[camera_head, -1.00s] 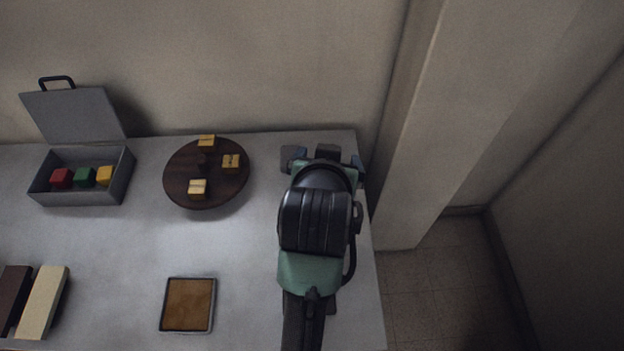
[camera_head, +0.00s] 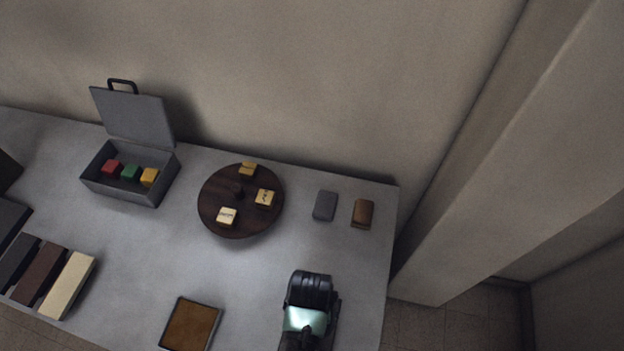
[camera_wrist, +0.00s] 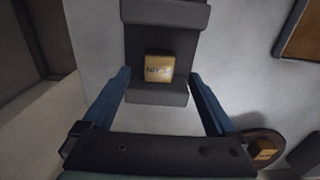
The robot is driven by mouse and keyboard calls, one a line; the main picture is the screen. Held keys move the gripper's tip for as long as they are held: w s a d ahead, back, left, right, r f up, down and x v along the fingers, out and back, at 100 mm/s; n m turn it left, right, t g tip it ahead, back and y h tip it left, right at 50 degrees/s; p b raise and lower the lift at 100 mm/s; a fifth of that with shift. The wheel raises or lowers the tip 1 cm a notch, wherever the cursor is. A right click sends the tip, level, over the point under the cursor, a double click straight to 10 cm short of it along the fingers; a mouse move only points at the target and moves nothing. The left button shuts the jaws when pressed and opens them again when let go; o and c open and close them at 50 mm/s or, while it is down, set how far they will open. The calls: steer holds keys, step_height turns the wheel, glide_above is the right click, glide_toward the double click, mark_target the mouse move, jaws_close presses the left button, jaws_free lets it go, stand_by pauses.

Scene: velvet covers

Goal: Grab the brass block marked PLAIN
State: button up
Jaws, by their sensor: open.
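In the wrist view a brass block (camera_wrist: 160,68) with dark lettering sits on a dark grey stepped holder (camera_wrist: 165,18); I cannot read the lettering surely. My gripper (camera_wrist: 160,86) is open, its blue fingers to either side of the near end of the holder, with the block just beyond the fingertips. Nothing is held. In the head view my arm hides the gripper and this block. Three more brass blocks, at the back (camera_head: 248,169), right (camera_head: 265,198) and front (camera_head: 227,217), sit on a round dark turntable (camera_head: 212,190); their marks are too small to read.
An open grey case (camera_head: 110,190) holds red, green and yellow blocks. A grey block (camera_head: 325,205) and a brown block (camera_head: 363,213) lie at the back right. A brown-padded tray (camera_head: 190,326) lies in front. Long bars (camera_head: 68,285) lie at left. The table's centre is clear.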

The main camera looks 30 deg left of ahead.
steer(key=shift+w+f+p, duration=0.15)
steer(key=shift+f+p, duration=0.05)
steer(key=shift+f, duration=1.2)
steer(key=shift+w+f+p, duration=0.15)
steer(key=shift+f, duration=1.2)
jaws_close()
steer(key=shift+a, duration=0.1)
